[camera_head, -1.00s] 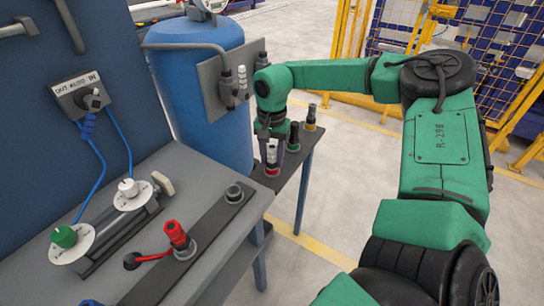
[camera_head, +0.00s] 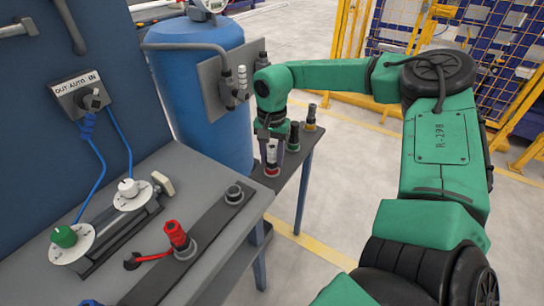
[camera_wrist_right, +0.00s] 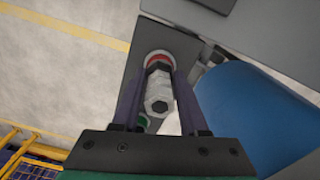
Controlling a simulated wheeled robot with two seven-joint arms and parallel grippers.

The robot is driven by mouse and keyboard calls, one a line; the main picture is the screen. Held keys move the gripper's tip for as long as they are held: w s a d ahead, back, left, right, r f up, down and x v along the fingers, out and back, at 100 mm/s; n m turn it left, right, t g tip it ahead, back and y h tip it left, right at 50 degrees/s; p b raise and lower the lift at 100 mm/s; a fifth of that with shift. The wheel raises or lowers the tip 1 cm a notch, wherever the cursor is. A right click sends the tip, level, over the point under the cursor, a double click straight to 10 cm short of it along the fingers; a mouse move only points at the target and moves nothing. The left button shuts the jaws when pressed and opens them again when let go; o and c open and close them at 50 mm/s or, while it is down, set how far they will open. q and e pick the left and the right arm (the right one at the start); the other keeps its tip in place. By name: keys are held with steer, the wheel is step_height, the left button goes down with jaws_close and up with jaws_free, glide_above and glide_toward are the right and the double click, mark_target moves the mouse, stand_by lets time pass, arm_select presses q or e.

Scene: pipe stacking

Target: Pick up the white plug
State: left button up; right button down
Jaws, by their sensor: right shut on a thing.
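The white plug (camera_head: 271,153) stands upright on its red base (camera_head: 272,171) at the near end of the small side shelf. My right gripper (camera_head: 272,147) reaches down over it from above. In the right wrist view, the white plug (camera_wrist_right: 158,92) sits between the two fingers of my right gripper (camera_wrist_right: 158,88), which are shut on it, and the red ring (camera_wrist_right: 158,58) shows at its far end. My left gripper is in neither view.
A green-based plug (camera_head: 293,138) and an orange-based one (camera_head: 310,118) stand farther along the shelf. A blue tank (camera_head: 200,90) is close on the left. The grey workbench (camera_head: 200,165) carries a red plug (camera_head: 177,236) and an empty-looking socket (camera_head: 234,194).

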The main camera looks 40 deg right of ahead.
stand_by(0.3)
steer(key=shift+r, duration=0.55)
step_height(320, 180, up, 19)
steer(key=shift+p, duration=0.35)
step_height(320, 180, up, 8)
steer(key=p, duration=1)
steer(key=shift+d+f, duration=0.1)
